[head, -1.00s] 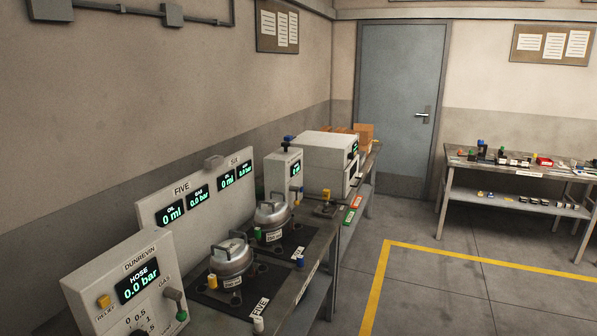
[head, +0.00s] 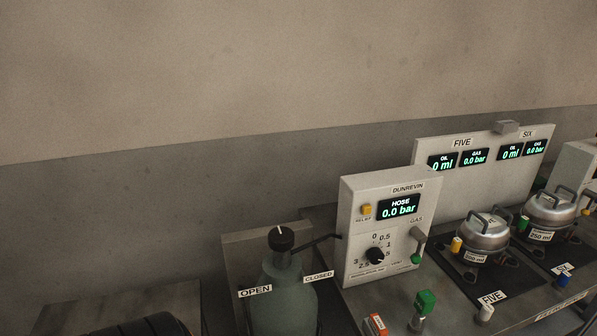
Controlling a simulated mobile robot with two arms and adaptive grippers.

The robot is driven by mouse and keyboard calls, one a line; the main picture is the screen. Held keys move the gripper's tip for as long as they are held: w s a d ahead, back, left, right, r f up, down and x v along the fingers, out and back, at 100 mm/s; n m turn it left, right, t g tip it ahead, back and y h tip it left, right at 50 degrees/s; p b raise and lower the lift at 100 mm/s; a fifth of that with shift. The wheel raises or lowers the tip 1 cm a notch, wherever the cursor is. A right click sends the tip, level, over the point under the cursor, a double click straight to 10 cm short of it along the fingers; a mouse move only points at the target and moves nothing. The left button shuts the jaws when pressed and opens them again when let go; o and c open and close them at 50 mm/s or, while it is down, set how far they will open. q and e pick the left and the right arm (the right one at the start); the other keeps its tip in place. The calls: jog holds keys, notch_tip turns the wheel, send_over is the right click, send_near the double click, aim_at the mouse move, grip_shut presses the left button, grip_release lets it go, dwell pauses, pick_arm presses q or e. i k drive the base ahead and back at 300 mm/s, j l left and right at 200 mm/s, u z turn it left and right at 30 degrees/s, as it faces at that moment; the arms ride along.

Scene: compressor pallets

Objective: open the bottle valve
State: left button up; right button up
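The bottle (head: 289,295) is a grey-green cylinder at the lower middle of the head view, in front of a grey board. Its valve is a black knob (head: 281,238) with a pale mark on top. A label reading OPEN (head: 255,291) is at the left of the bottle and one reading CLOSED (head: 318,276) at the right. A dark hose (head: 322,241) runs from the valve towards the Dunrevin panel (head: 357,198). The panel's HOSE display (head: 398,207) reads 0.0 bar. Neither gripper is in view.
Two silver lidded pots (head: 483,240) stand on black mats at the right, under the FIVE and SIX display board (head: 432,143). A green block (head: 426,302) and a red-orange item (head: 377,325) are at the bench front. A dark rounded object (head: 140,327) is at the lower left.

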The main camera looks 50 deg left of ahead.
aim_at(281, 238)
jog(key=u, duration=1.75)
